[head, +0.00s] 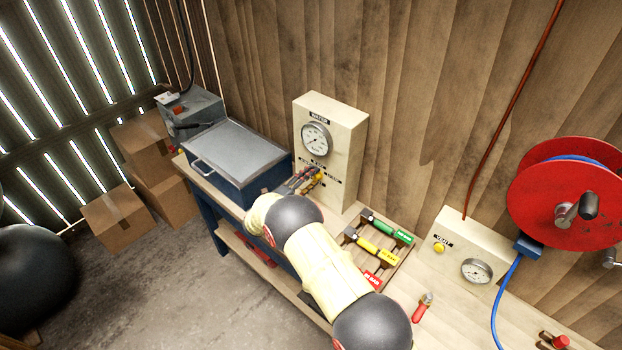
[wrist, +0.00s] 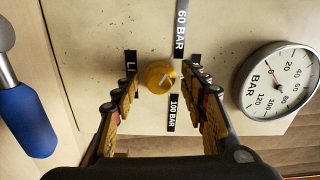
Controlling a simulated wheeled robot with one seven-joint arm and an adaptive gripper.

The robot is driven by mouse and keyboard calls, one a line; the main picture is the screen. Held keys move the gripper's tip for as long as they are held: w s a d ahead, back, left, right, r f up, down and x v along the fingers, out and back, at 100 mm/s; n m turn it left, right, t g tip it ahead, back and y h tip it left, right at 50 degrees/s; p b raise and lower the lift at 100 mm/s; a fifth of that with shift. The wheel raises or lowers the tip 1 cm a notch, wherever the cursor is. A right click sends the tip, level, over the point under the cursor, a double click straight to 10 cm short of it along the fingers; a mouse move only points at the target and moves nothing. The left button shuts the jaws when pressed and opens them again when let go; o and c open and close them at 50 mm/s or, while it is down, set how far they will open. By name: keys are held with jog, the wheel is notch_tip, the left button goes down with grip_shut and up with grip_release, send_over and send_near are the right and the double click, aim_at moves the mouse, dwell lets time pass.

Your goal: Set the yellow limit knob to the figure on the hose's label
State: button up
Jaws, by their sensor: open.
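The panel gauge (wrist: 278,82) is right of the knob in the wrist view; a blue grip (wrist: 28,120) is at left. A blue chest (head: 238,155) stands left of the panel. A red hose reel (head: 545,205) and a smaller gauge box (head: 450,240) are at right.

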jog(key=v, duration=1.1)
jog(key=shift+s+a, duration=0.3)
